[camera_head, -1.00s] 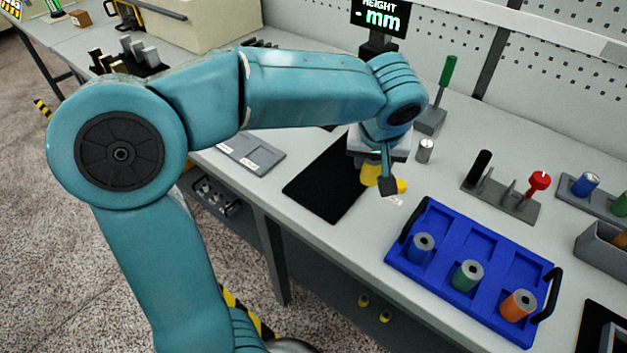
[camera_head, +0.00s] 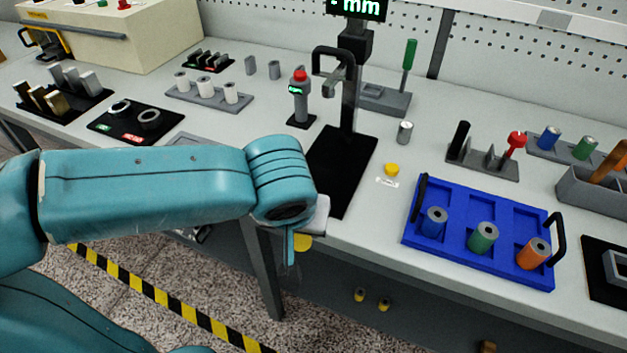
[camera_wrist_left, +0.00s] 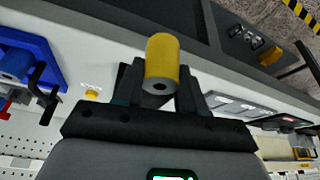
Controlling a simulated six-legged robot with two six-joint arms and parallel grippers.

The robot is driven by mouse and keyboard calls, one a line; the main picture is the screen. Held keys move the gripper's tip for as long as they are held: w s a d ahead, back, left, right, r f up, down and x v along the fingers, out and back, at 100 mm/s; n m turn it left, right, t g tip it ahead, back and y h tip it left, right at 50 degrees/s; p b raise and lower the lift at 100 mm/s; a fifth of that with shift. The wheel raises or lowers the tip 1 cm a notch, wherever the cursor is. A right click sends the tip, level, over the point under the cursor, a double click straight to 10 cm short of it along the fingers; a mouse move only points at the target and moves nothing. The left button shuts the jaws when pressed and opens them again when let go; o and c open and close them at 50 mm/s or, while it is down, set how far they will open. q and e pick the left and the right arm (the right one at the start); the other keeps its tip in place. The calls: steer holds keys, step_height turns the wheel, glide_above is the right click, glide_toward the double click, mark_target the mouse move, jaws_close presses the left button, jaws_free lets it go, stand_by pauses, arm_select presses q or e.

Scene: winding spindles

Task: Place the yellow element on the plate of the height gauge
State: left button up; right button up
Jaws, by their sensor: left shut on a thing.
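The yellow element (camera_wrist_left: 162,58) is a cylinder with a hole in its end, gripped between the fingers of my left gripper (camera_wrist_left: 158,88) in the wrist view. In the head view the left gripper (camera_head: 298,242) is near the table's front edge, and only a bit of the yellow element (camera_head: 304,242) shows below it. My right gripper is out of view.
A small yellow piece (camera_head: 391,169) sits by a label right of the plate. A blue tray (camera_head: 462,265) with blue, green and orange cylinders is further right. A grey device with a red top (camera_head: 300,98) stands left of the column. A small metal cylinder (camera_head: 405,131) is right of it.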

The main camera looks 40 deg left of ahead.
arm_select(q)
steer(key=shift+w+d+r, duration=0.15)
steer(key=shift+d, duration=0.1)
steer(key=w+a, duration=0.1)
steer(key=w, duration=0.3)
steer(key=w+a+p, duration=0.1)
steer(key=w+a, duration=0.1)
steer(key=w, duration=0.2)
steer(key=w+a+p, duration=0.1)
steer(key=w+a, duration=0.1)
steer(key=w, duration=0.2)
steer(key=shift+w+a, duration=0.1)
steer(key=shift+w, duration=0.1)
steer(key=w, duration=0.1)
steer(key=w+a, duration=0.1)
steer(key=w+p, duration=0.1)
steer(key=shift+a+r, duration=0.1)
steer(key=shift+a, duration=0.15)
steer(key=shift+w+x, duration=0.2)
steer(key=shift+x, duration=0.8)
steer(key=shift+s+r, duration=0.1)
steer(key=shift+s, duration=0.1)
steer(key=o, duration=0.7)
steer(key=shift+w+f+b, duration=0.15)
steer(key=shift+f+b, duration=0.15)
steer(key=o, duration=0.4)
steer(key=shift+o, duration=0.2)
steer(key=shift+r, duration=0.1)
